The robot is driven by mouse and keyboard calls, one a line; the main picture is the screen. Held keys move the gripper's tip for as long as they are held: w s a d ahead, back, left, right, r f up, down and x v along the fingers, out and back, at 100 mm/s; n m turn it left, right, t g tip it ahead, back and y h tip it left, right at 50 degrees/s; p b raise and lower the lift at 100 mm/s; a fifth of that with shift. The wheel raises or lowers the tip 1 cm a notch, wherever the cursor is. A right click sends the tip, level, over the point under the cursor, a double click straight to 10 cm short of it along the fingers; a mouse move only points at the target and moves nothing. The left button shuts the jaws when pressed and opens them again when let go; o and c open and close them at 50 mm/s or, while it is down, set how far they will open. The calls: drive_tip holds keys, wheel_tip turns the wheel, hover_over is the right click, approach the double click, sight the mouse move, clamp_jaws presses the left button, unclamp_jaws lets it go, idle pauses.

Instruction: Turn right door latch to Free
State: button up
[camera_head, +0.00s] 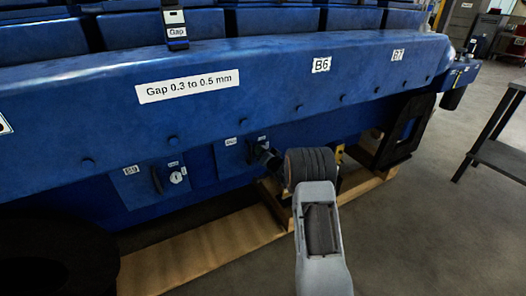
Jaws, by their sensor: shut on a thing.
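Two small blue doors with white labels sit low on the side of the blue engine. The right door (236,153) is partly covered by my gripper (265,156), which reaches in from the right at the end of my grey arm. My gripper is small and dark here and is shut on the right door latch, which it hides, so its setting cannot be read. The left door (135,187) shows a dark handle (157,180) and a round white-faced latch (176,177).
The blue engine (270,75) fills the view above the doors. Wooden beams (205,248) lie on the floor below it. A dark bench (502,150) stands at the right, with open grey floor (425,215) in front of it.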

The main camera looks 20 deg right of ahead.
drive_tip(key=shift+m+p, duration=0.35)
drive_tip(key=shift+m, duration=1.15)
drive_tip(key=o, duration=0.9)
drive_tip(key=s, duration=0.4)
drive_tip(key=s+d+p, duration=0.1)
drive_tip(key=s, duration=0.4)
drive_tip(key=s+p, duration=0.1)
drive_tip(key=s, duration=0.3)
drive_tip(key=shift+s+d, duration=0.2)
drive_tip(key=shift+s, duration=0.2)
